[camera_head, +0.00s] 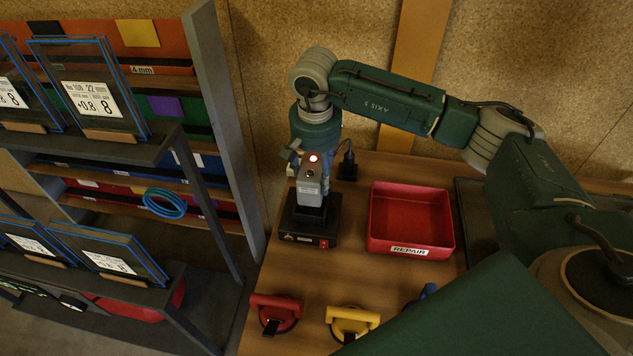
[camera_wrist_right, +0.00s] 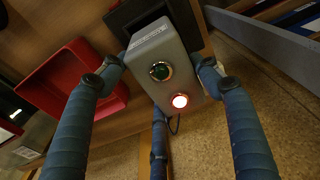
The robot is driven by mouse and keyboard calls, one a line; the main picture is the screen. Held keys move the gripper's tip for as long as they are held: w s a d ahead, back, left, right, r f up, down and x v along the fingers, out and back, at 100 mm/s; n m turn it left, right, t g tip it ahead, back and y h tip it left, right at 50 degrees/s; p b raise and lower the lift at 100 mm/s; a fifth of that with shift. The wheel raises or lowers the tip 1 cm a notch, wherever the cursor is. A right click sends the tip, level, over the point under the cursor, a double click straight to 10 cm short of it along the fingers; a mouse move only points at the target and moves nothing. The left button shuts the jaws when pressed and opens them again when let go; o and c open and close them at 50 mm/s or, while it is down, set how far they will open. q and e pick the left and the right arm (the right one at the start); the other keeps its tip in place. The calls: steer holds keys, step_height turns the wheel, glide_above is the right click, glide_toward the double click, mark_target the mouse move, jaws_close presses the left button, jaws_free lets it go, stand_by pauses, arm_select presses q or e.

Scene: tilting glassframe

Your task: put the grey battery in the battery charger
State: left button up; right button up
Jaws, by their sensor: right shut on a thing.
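My right gripper (camera_head: 307,158) comes from above and is shut on the battery. In the right wrist view the battery (camera_wrist_right: 167,75) is between the blue fingers of the gripper (camera_wrist_right: 158,76), with the dark charger (camera_wrist_right: 130,14) beyond it. My left gripper is not in view.
A red tray labelled REPAIR (camera_head: 411,217) stands right of the charger. A red suction cup (camera_head: 276,313) and a yellow suction cup (camera_head: 351,322) lie at the front. A shelf rack with framed glass panels (camera_head: 98,105) stands left. A black plug (camera_head: 347,167) is behind the charger.

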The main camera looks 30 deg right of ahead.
steer(key=shift+f, duration=0.65)
step_height(320, 180, down, 4)
steer(key=shift+p, duration=0.65)
steer(key=shift+f, duration=0.15)
steer(key=shift+f, duration=0.15)
steer(key=o, duration=1.8)
steer(key=shift+c, duration=0.2)
